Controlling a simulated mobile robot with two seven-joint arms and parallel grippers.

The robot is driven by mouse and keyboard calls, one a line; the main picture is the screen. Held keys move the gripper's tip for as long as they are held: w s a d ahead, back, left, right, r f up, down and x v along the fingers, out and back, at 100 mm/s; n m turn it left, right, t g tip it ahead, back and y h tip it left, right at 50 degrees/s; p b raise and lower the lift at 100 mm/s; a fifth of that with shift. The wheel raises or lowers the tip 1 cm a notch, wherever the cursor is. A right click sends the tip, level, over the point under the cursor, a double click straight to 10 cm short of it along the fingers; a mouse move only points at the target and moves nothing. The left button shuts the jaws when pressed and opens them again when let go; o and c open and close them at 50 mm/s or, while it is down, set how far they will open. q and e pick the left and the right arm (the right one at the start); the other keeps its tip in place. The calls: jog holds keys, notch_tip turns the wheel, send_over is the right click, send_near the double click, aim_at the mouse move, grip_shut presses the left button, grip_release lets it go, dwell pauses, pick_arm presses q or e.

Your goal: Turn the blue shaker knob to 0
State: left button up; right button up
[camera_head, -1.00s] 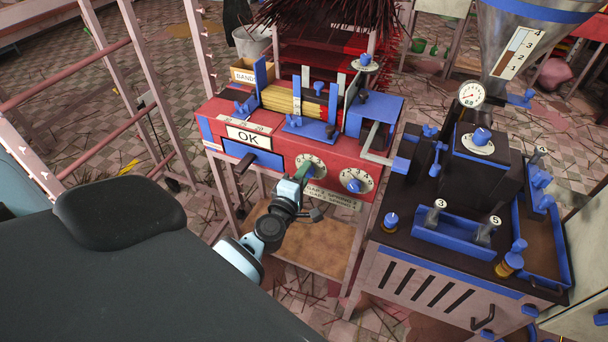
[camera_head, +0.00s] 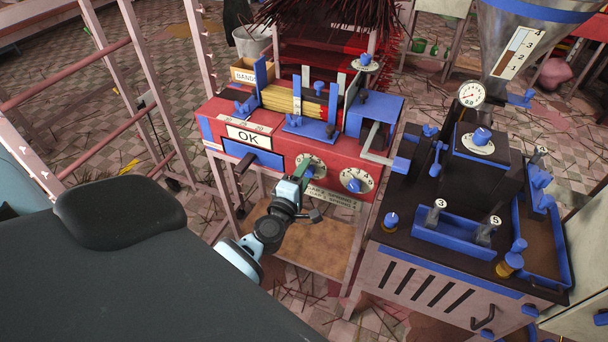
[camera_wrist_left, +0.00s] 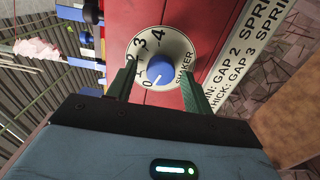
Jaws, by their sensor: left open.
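The shaker dial (camera_wrist_left: 181,48) is a round white plate marked SHAKER with numbers from 0 to 4, set on a red panel. Its blue knob (camera_wrist_left: 161,72) has a white mark that points at or close to the 0. In the head view the dial (camera_head: 316,161) is on the front of the red machine, the left of two dials. My left gripper (camera_wrist_left: 159,73) is open, with a green finger on each side of the knob. Contact with the knob cannot be told. In the head view the left gripper (camera_head: 303,174) partly covers the dial. My right gripper is out of view.
A second dial with a blue knob (camera_head: 354,186) sits just right of the shaker dial. An OK panel (camera_head: 248,137) is to the left. A dark machine (camera_head: 400,240) with blue trays stands at the right. Thin sticks litter the tiled floor.

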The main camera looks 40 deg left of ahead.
pick_arm(q)
jog(key=v, duration=0.7)
jog(key=shift+s, duration=0.25)
jog(key=shift+d, duration=0.1)
jog(key=s+d+f+m+g+h+p, duration=0.2)
jog(key=s+d+m+g, duration=0.1)
jog(key=s+m, duration=0.4)
jog(key=s+d+f+m+g+h+p, duration=0.2)
jog(key=s+d+m, duration=0.4)
jog(key=s, duration=0.7)
jog(key=s+d+f+m+g+h+p, duration=0.2)
jog(key=s+d+f+m+g+p, duration=0.1)
jog(key=s+m, duration=0.6)
jog(key=shift+s+d+f+m+g, duration=0.35)
jog(key=shift+s+d+f, duration=0.25)
jog(key=shift+s, duration=0.2)
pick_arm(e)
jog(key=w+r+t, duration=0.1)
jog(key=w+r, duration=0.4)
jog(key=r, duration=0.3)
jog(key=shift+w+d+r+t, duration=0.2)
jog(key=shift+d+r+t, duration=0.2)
